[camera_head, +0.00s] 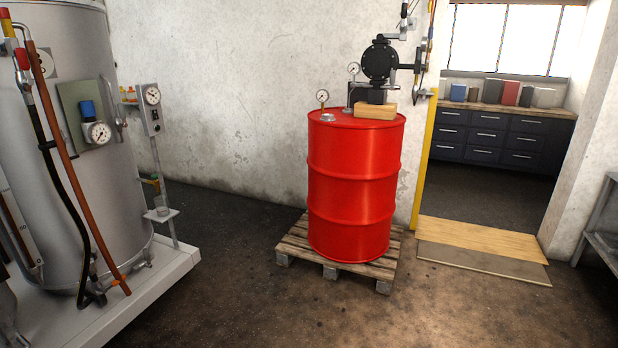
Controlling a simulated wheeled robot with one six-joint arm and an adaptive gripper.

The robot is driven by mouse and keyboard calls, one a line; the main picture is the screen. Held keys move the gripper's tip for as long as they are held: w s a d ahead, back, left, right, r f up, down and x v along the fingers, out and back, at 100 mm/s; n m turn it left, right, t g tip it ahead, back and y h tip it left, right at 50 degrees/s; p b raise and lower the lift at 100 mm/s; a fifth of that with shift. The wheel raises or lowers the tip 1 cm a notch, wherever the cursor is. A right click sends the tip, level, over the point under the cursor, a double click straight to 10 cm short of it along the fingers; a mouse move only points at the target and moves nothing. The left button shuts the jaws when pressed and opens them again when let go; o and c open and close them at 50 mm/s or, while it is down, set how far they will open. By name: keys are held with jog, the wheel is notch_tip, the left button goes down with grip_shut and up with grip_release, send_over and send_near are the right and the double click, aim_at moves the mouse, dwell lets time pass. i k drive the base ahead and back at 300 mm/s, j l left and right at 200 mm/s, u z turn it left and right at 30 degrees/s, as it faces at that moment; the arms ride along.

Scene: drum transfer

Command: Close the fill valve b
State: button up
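No part in view carries a readable label for fill valve b, so I cannot tell which fitting it is. A red drum (353,190) stands upright on a wooden pallet (297,247). Behind its top is a black round fitting (379,61) with pipework and a gauge (353,69). A grey tank (85,180) stands at the left, with a blue-topped part (87,110) above a gauge (98,134) on a green panel. Hoses hang down the tank's front. My gripper is not in view.
A wooden block (375,111) and a small gauge (322,97) are on the drum top. A yellow post (424,160) edges the doorway, with flat boards (478,240) on its floor. A grey bench (604,225) stands at the right. The floor in front is clear.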

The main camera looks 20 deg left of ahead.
aim_at(21, 54)
jog(key=i+u, duration=0.25)
jog(key=u, duration=0.15)
jog(key=i+l+u, duration=0.1)
jog(key=i+u, duration=0.15)
jog(key=u, duration=0.15)
jog(key=i+l+u, duration=0.15)
jog(key=u, duration=0.25)
jog(key=i+l+u, duration=0.2)
jog(key=u, duration=0.2)
jog(key=i+l+u, duration=0.25)
jog(key=u, duration=0.15)
jog(key=i+l+u, duration=0.5)
jog(key=l+u, duration=0.25)
